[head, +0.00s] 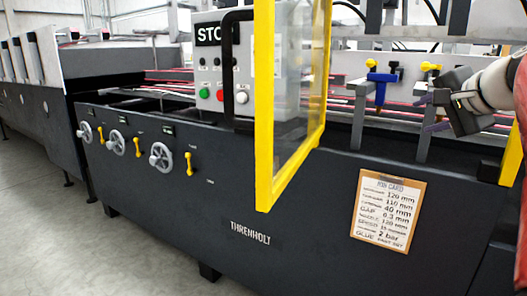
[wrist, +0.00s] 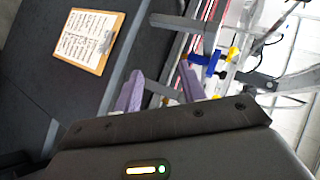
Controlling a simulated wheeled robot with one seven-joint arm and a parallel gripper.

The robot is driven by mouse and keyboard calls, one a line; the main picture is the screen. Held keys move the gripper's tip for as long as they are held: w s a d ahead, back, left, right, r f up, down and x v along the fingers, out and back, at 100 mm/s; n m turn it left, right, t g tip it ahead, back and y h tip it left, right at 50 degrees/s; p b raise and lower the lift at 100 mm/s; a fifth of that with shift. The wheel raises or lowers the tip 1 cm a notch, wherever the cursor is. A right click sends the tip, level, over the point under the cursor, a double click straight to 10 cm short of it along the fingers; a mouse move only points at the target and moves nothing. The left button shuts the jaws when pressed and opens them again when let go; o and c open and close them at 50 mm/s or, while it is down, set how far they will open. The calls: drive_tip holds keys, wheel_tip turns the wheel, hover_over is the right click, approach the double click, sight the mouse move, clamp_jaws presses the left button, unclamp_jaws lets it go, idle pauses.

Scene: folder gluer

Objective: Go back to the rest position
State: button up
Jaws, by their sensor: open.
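My gripper (head: 438,112) is at the right of the head view, above the machine's front edge, with my pale arm reaching in from the right. In the wrist view its two purple fingers (wrist: 160,82) stand apart with nothing between them. A blue clamp piece with yellow knobs (head: 381,80) sits on a grey bracket to the left of my gripper. It also shows in the wrist view, beyond the fingers (wrist: 208,62). My gripper is apart from it.
A yellow-framed clear guard (head: 265,110) stands open toward me, left of my gripper. A control box (head: 222,75) with buttons is behind it. A job card (head: 390,210) hangs on the dark front panel. Handwheels (head: 160,156) line the left. Grey floor (head: 60,240) is free in front.

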drive_tip(key=s+a+f+n+g, duration=0.25)
drive_tip(key=s+a+f, duration=0.25)
drive_tip(key=a+f, duration=0.3)
drive_tip(key=s+a+f+n+g, duration=0.2)
drive_tip(key=s+a+f+n, duration=0.2)
drive_tip(key=s+a+f, duration=0.4)
drive_tip(key=s+a+f+n+g+h, duration=0.1)
drive_tip(key=s+a+f+n+g, duration=0.1)
drive_tip(key=s+f+n, duration=0.4)
drive_tip(key=s+a+f, duration=0.1)
drive_tip(key=s+f, duration=0.3)
drive_tip(key=f, duration=0.5)
drive_tip(key=shift+f+h, duration=0.3)
drive_tip(key=shift+f, duration=0.1)
drive_tip(key=shift+o, duration=0.2)
drive_tip(key=shift+n, duration=0.25)
